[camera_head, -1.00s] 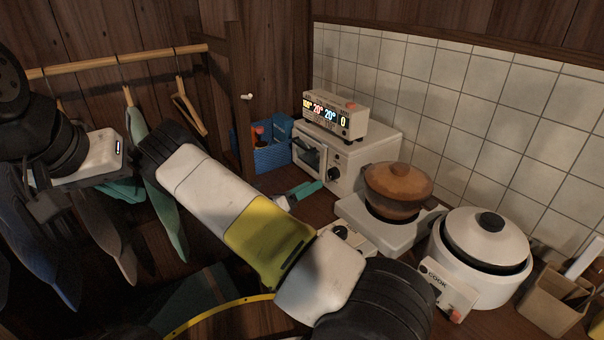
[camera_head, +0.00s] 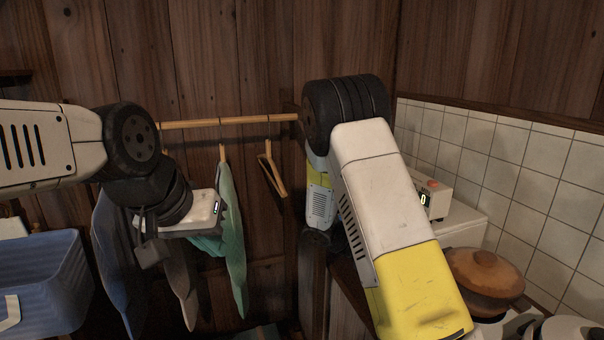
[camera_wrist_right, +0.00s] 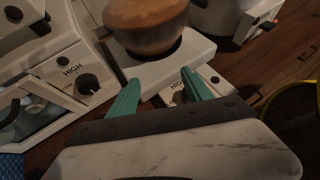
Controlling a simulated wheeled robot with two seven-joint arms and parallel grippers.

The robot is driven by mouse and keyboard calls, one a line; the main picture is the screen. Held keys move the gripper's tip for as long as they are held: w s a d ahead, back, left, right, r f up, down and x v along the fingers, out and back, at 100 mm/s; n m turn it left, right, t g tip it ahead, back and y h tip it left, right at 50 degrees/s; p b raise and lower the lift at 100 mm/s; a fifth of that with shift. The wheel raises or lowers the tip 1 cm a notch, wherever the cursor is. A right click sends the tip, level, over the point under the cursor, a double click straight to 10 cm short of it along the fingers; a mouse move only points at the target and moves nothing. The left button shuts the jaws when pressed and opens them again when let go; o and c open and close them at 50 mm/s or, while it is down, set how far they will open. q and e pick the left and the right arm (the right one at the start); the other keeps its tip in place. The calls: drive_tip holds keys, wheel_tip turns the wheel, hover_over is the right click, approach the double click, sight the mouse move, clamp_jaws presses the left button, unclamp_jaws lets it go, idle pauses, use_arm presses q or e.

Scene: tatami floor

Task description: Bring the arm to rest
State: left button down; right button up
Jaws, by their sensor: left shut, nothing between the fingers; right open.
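My right arm (camera_head: 385,200), white and yellow, stands bent across the right half of the head view, with its black joint at the top. Its gripper is hidden there. In the right wrist view my right gripper (camera_wrist_right: 162,98) has its two teal fingers spread apart with nothing between them. They point toward a white burner (camera_wrist_right: 178,62) carrying a brown pot (camera_wrist_right: 145,22). My left gripper (camera_head: 207,244) is at left centre of the head view, in front of the hanging clothes, its teal fingers shut and empty.
Clothes (camera_head: 232,240) and a bare hanger (camera_head: 271,175) hang from a wooden rail (camera_head: 240,120). A blue basket (camera_head: 45,270) is at lower left. The oven (camera_wrist_right: 75,80) and a cooker (camera_wrist_right: 225,15) stand close to the right gripper. The brown pot also shows at lower right (camera_head: 485,275).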

drive_tip(key=s+a+r+m+t+y, duration=0.4)
drive_tip(key=s+r+m, duration=0.4)
drive_tip(key=r, duration=0.2)
drive_tip(key=s+a+r+m+t+y, duration=0.3)
drive_tip(key=s+a+r+m+y, duration=0.4)
drive_tip(key=r, duration=0.4)
drive_tip(key=s+m+y, duration=0.1)
drive_tip(key=y, duration=0.1)
drive_tip(key=shift+s+r+t+y, duration=0.2)
drive_tip(key=shift+s+t+y, duration=0.1)
drive_tip(key=shift+s+t, duration=0.1)
